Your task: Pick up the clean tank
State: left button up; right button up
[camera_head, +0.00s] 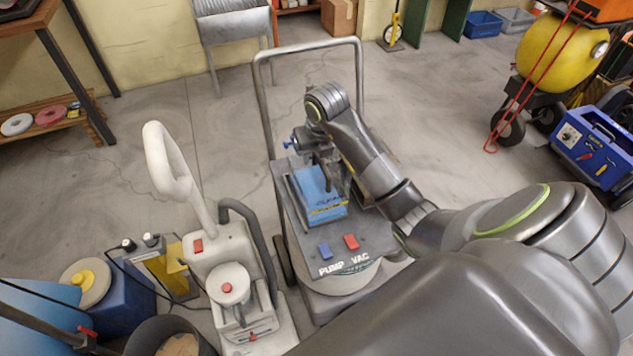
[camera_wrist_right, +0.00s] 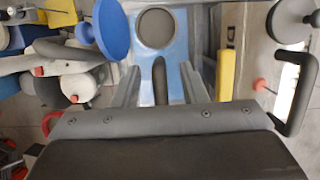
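A blue box-shaped tank (camera_head: 320,193) with a yellow-marked label sits on the grey deck of the cart marked PUMP VAC; I take it to be the clean tank. My right gripper (camera_head: 328,172) is over its back part and hides some of it. In the right wrist view, the blue surface (camera_wrist_right: 178,62) with a round grey cap (camera_wrist_right: 157,28) and a dark upright bar (camera_wrist_right: 160,82) lies ahead. The two fingers of the gripper (camera_wrist_right: 160,88) stand apart on either side of the bar, with gaps showing. My left gripper is not in view.
The cart (camera_head: 318,288) has a tall grey handle frame (camera_head: 262,115) behind the tank. A white upright machine (camera_head: 228,252) stands close on the left. A blue knob (camera_head: 288,143) sticks out left of the gripper. Open floor (camera_head: 225,110) lies beyond.

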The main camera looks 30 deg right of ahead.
jog(key=shift+f, duration=0.15)
grip_shut()
jog(key=shift+w, duration=0.1)
dwell(1.3)
